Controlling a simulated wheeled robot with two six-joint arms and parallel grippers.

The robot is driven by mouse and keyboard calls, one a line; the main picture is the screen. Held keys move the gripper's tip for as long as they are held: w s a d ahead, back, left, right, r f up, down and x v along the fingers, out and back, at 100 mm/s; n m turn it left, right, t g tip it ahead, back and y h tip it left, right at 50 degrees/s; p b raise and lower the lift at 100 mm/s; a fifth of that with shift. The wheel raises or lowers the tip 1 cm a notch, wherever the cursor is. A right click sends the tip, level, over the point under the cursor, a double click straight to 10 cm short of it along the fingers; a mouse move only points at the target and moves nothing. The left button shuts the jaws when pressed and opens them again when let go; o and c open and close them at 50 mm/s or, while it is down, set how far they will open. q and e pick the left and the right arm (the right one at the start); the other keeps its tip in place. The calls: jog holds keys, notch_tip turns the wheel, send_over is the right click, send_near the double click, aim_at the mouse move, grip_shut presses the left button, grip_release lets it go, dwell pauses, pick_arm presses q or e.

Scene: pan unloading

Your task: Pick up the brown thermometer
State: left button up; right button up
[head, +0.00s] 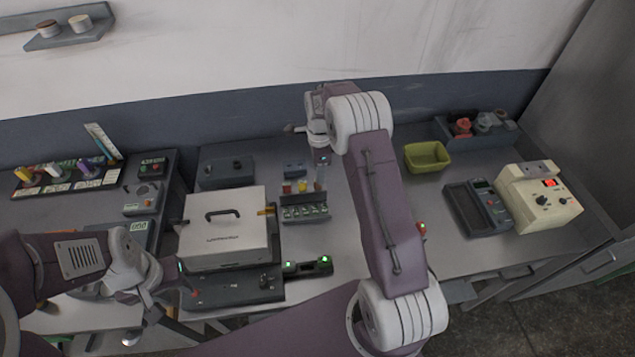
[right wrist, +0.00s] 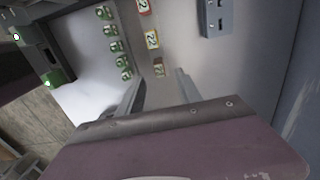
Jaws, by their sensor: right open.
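The brown thermometer (right wrist: 159,68) shows a small numbered display in the right wrist view, at the end of a row with a red one (right wrist: 143,7) and a yellow one (right wrist: 152,39). In the head view the brown thermometer (head: 318,186) stands at the right end of the small rack (head: 306,216). My right gripper (right wrist: 160,95) is open, its two fingers spread just short of the brown thermometer and not closed on it. My left gripper (head: 152,318) hangs at the lower left, over the left bench; its jaws are too unclear to read.
A white case with a handle (head: 228,238) stands left of the rack. A green-lit device (head: 308,267) lies in front. A yellow-green bin (head: 427,156), a dark meter (head: 478,208) and a cream instrument (head: 539,198) are on the right. A small blue-grey block (head: 294,169) sits behind the rack.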

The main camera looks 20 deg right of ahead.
jog(key=shift+f, duration=0.1)
jog(key=f, duration=0.1)
jog(key=f+p, duration=0.1)
jog(key=f, duration=0.1)
jog(key=f+p, duration=0.1)
jog(key=shift+a+f, duration=0.25)
jog(key=shift+f, duration=0.1)
jog(key=shift+w+f, duration=0.1)
jog(key=shift+f, duration=0.1)
grip_shut()
jog(key=shift+r, duration=0.4)
notch_tip(320, 180, up, 9)
jog(key=shift+f+b, duration=0.15)
jog(key=shift+b, duration=1)
jog(key=shift+r, duration=0.3)
